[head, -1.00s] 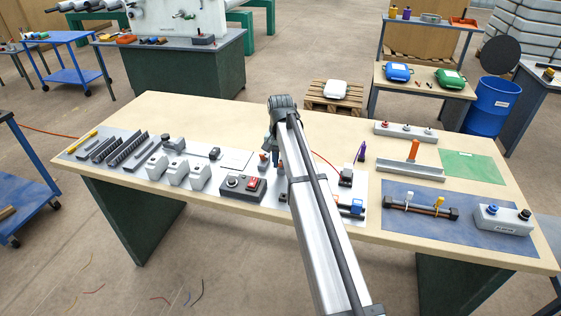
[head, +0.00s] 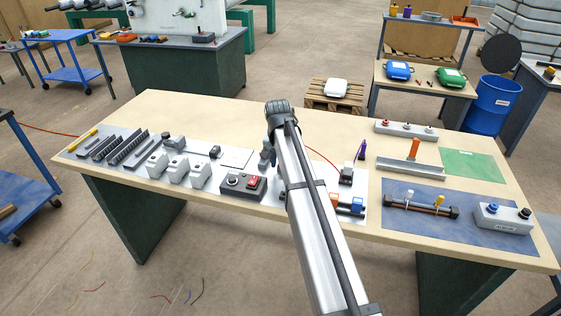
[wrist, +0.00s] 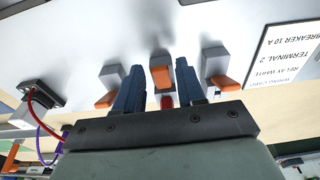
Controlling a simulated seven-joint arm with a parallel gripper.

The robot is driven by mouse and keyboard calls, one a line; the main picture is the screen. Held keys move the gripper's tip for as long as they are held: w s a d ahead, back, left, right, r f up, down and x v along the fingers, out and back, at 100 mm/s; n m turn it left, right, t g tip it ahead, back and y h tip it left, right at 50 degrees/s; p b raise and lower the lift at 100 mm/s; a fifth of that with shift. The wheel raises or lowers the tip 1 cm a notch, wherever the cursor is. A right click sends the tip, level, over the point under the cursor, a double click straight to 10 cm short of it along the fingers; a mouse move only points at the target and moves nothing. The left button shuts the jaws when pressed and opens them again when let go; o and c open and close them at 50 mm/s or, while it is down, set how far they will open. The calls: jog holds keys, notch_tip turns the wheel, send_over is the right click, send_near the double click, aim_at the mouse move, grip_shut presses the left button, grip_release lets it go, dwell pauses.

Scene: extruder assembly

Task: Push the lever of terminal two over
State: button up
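In the wrist view, three grey terminals with orange levers stand in a row on a white panel (wrist: 75,50): a left one (wrist: 116,76), a middle one (wrist: 160,58) and a right one (wrist: 214,60). No number shows on them; by position, the middle one may be terminal two. Its orange lever (wrist: 162,78) appears between the two blue fingers of my gripper (wrist: 159,64), which are apart. Contact cannot be told. The left lever (wrist: 105,101) and right lever (wrist: 225,84) lie outside the fingers. In the head view my arm hides the fingertips and most of the terminals.
A dark-based block with a red wire (wrist: 40,96) stands left in the wrist view. A printed card (wrist: 287,45) naming "TERMINAL 2" lies right. In the head view, a control box with a red switch (head: 243,187) and grey blocks (head: 176,167) stand left of my arm.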

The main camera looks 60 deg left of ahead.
jog(key=shift+o, duration=0.5)
notch_tip(320, 180, up, 14)
jog(key=s+d, duration=0.1)
jog(key=shift+s+d+f, duration=0.15)
jog(key=shift+s+d, duration=0.05)
dwell(0.3)
jog(key=f, duration=0.4)
jog(key=f+t+y, duration=0.1)
jog(key=f, duration=0.4)
jog(key=w+a+f+t+y, duration=0.1)
jog(key=f, duration=0.3)
jog(key=shift+f, duration=0.3)
jog(key=shift+c, duration=0.2)
grip_shut()
dwell(0.3)
